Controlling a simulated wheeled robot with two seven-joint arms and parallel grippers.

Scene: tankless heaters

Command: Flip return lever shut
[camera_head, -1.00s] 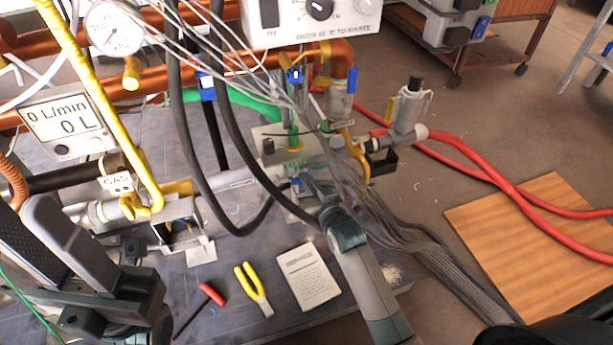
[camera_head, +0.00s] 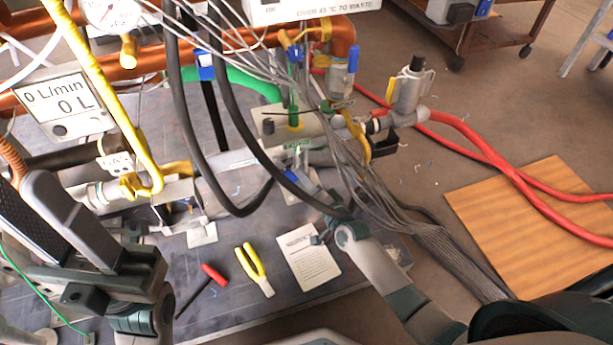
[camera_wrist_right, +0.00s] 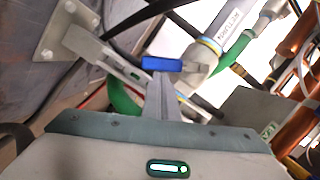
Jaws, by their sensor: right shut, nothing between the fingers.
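The return lever (camera_wrist_right: 162,64) is a blue handle on a valve beside the pipe labelled RETURN (camera_wrist_right: 232,28) in the right wrist view. My right gripper (camera_wrist_right: 163,84) is shut and empty. Its fingertips overlap the lower edge of the blue handle in that view; I cannot tell whether they touch it. In the head view my right gripper (camera_head: 306,183) is low under the green valve, partly hidden by black hoses and grey cables. The lever is not clear there. My left gripper (camera_head: 58,215) is at the lower left with its fingers apart, away from the lever.
Black hoses (camera_head: 230,125) and a grey cable bundle (camera_head: 385,205) hang close around my right gripper. A metal bracket (camera_wrist_right: 75,45) is near the lever. A red-handled tool (camera_head: 213,273), yellow pliers (camera_head: 252,265) and a paper card (camera_head: 308,257) lie on the panel.

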